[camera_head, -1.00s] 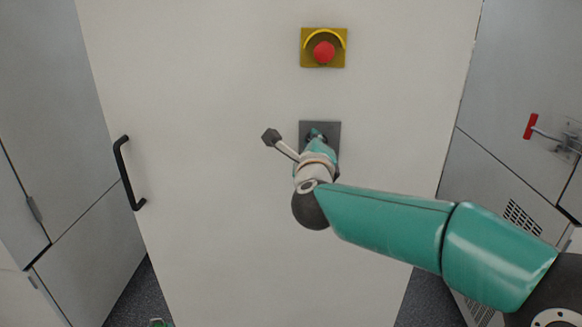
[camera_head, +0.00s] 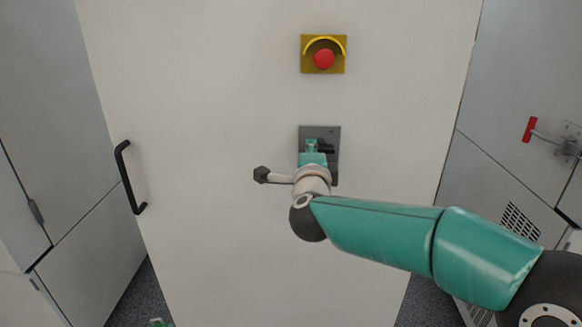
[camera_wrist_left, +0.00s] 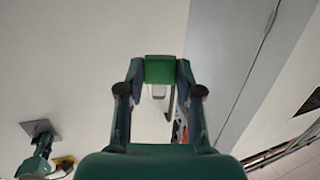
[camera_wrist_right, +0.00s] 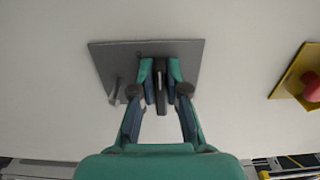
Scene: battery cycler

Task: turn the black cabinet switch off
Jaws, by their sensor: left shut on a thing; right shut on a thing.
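The black cabinet switch (camera_wrist_right: 161,88) shows in the right wrist view as a narrow dark handle on a grey plate (camera_wrist_right: 189,50). My right gripper (camera_wrist_right: 161,75) is shut on it, with one finger on each side. In the head view the same grey plate (camera_head: 331,131) is on the white cabinet door, and my right gripper (camera_head: 312,150) covers most of the switch. In the left wrist view my left gripper (camera_wrist_left: 160,72) is shut on a green block (camera_wrist_left: 160,69), away from the switch.
A red emergency button (camera_head: 324,58) on a yellow plate is above the switch. A black door handle (camera_head: 126,178) is at the left. A red-handled lever (camera_head: 530,129) is on the right cabinet. The door around the switch is otherwise bare.

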